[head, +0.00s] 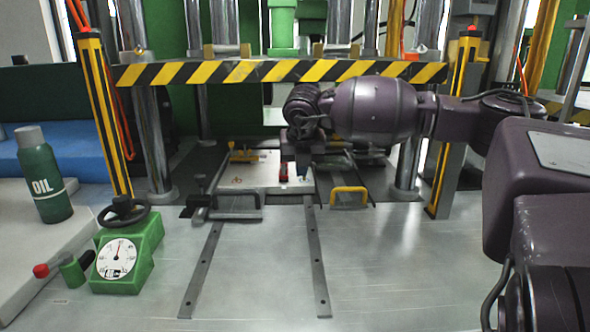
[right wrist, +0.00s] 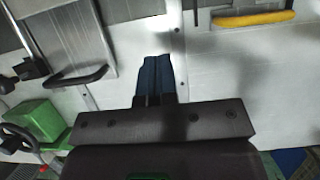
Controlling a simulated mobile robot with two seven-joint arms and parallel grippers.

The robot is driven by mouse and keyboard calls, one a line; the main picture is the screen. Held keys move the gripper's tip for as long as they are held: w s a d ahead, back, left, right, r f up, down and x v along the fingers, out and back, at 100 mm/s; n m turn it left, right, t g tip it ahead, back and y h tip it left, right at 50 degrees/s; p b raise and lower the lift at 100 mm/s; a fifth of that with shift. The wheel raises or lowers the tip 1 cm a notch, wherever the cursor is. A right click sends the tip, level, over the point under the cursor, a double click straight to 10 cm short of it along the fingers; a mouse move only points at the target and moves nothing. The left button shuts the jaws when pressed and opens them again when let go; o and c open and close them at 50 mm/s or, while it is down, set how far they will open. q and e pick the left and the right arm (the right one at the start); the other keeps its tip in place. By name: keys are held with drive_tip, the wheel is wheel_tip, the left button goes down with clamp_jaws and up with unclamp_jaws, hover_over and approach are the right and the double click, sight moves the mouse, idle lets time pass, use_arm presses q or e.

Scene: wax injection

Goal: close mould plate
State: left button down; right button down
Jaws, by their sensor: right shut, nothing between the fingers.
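The mould (head: 262,170) sits on the press bed, its pale plate lying flat between the posts. A plate with a yellow handle (head: 349,190) is at its right, and a dark bar handle (head: 236,212) is at its front left. My right gripper (head: 302,168) points down over the mould's right part and hides some of it. In the right wrist view its blue fingers (right wrist: 155,70) are shut and empty, between the dark handle (right wrist: 84,78) and the yellow handle (right wrist: 255,18). I cannot tell whether they touch the plate. My left gripper is out of view.
A striped bar (head: 270,71) crosses above the mould, with striped posts (head: 104,115) at the sides. A green dial gauge (head: 125,255) and an oil bottle (head: 43,175) stand at left. Two rails (head: 315,260) run forward on the metal table, which is otherwise clear.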

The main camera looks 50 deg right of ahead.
drive_tip(key=b+x, duration=0.2)
drive_tip(key=x, duration=0.6)
drive_tip(key=shift+f, duration=0.35)
drive_tip(key=shift+w+d+b, duration=0.65)
drive_tip(key=shift+w+d, duration=0.15)
drive_tip(key=shift+d, duration=0.1)
drive_tip(key=shift+w+d, duration=0.25)
drive_tip(key=shift+w+d+r+b, duration=0.15)
drive_tip(key=shift+w+d+b, duration=0.15)
drive_tip(key=shift+d, duration=0.1)
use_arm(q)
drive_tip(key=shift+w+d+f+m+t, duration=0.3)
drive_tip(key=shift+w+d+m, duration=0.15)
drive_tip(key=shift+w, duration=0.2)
use_arm(e)
drive_tip(key=shift+r, duration=0.15)
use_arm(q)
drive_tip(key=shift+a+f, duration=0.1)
use_arm(e)
drive_tip(key=shift+d, duration=0.1)
